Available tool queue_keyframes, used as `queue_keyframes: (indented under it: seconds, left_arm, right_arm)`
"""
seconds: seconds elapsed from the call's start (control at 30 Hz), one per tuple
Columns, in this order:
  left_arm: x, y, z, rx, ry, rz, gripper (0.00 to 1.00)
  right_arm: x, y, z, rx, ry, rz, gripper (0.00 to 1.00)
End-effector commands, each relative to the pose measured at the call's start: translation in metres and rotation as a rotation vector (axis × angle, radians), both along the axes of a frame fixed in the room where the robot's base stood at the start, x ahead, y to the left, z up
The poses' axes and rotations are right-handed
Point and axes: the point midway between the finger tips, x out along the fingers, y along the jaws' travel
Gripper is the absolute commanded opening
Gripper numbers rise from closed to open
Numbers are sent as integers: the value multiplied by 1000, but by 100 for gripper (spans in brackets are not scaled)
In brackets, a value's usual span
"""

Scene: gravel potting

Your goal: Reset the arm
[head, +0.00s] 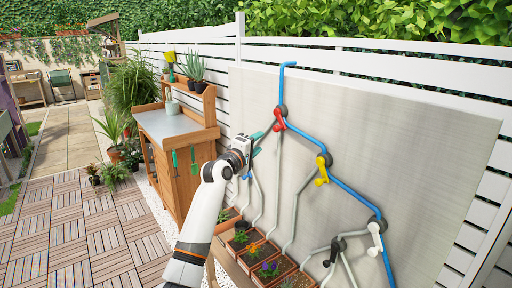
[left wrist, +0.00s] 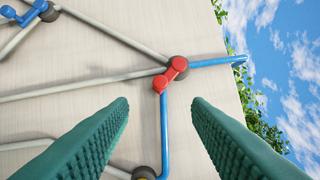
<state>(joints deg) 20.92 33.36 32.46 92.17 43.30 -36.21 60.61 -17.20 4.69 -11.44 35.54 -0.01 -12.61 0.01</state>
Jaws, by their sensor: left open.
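My left arm comes up from the bottom of the head view, and my left gripper (head: 257,143) is open and empty in front of the panel. Its teal fingers also show wide apart in the left wrist view (left wrist: 158,105). The red valve (head: 280,119) sits on the panel, up and to the right of the fingers in the head view. In the left wrist view the red valve (left wrist: 170,74) shows beyond the fingertips, apart from them. My right gripper is not in view.
The panel (head: 420,140) carries blue and grey pipes, a yellow valve (head: 322,170), a white valve (head: 376,235) and a black valve (head: 335,248). Planters (head: 255,257) stand below. A wooden potting bench (head: 185,165) stands left of the gripper. The paved floor at left is open.

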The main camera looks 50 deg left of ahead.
Motion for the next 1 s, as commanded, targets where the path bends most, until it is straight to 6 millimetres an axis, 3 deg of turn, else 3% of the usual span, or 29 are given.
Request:
queue_keyframes:
  seconds: [0.67, 0.77, 0.83, 1.0]
  left_arm:
    - [0, -1, -5, 1, 9, 0, 44]
    - [7, -4, -33, 16, 61, 0, 44]
    - [14, -9, -70, 40, 129, 1, 44]
    - [22, -31, -195, 139, 368, -22, 44]
  right_arm:
    - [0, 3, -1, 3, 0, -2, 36]
    - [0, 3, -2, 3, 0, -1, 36]
    - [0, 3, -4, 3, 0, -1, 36]
    - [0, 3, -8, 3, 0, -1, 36]
